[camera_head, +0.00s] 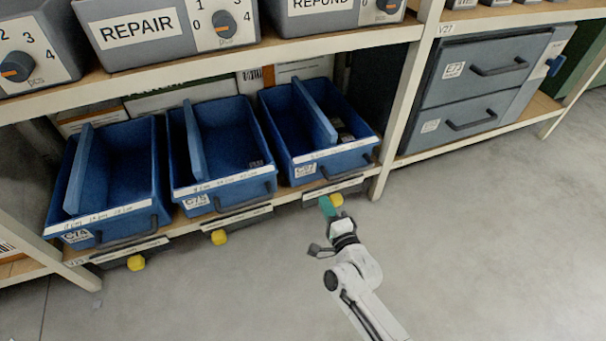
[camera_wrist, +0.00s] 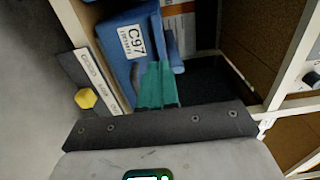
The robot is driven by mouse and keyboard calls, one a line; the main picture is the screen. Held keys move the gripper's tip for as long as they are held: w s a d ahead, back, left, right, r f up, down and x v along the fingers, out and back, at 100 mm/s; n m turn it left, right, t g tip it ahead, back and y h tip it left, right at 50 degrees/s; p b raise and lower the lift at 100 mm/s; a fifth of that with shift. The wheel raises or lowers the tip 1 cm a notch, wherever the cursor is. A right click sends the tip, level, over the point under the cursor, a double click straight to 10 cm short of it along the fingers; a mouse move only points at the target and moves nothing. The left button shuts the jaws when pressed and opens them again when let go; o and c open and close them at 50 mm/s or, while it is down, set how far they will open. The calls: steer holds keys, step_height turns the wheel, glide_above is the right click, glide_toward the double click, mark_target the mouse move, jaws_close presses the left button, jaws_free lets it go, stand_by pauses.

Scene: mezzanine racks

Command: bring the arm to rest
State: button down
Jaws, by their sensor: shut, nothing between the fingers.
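My arm reaches up from the lower right in the head view, over the floor in front of the rack. My gripper (camera_head: 328,206) has green fingers and is just in front of the right-hand blue bin, near the shelf's front edge. In the wrist view my gripper (camera_wrist: 158,85) is shut, its green fingers side by side with nothing between them. The blue bin labelled C97 (camera_wrist: 115,40) is beyond the fingertips there. I cannot tell whether the fingers touch it.
Three blue bins, the left (camera_head: 135,165), middle (camera_head: 225,140) and right (camera_head: 290,125), stand on the lower shelf. Yellow knobs (camera_head: 136,262) stick out below its edge. Grey drawers (camera_head: 475,85) stand right of a rack post (camera_head: 400,110). The floor (camera_head: 490,240) at right is clear.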

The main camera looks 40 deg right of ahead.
steer(key=s+a+f+n+g+y, duration=0.2)
steer(key=s+a+n+g+y, duration=0.4)
steer(key=a+n, duration=0.45)
steer(key=s+d+r+n+g+h, duration=0.15)
steer(key=s+n+g, duration=0.35)
steer(key=s, duration=0.6)
steer(key=s+d+r+n+g, duration=0.1)
steer(key=s+r+n+g, duration=0.3)
steer(key=s, duration=0.6)
step_height(320, 180, up, 31)
steer(key=n+g+p, duration=0.1)
steer(key=p, duration=3)
steer(key=shift+s+r+p, duration=0.15)
steer(key=shift+s+p, duration=0.15)
steer(key=shift+p, duration=0.05)
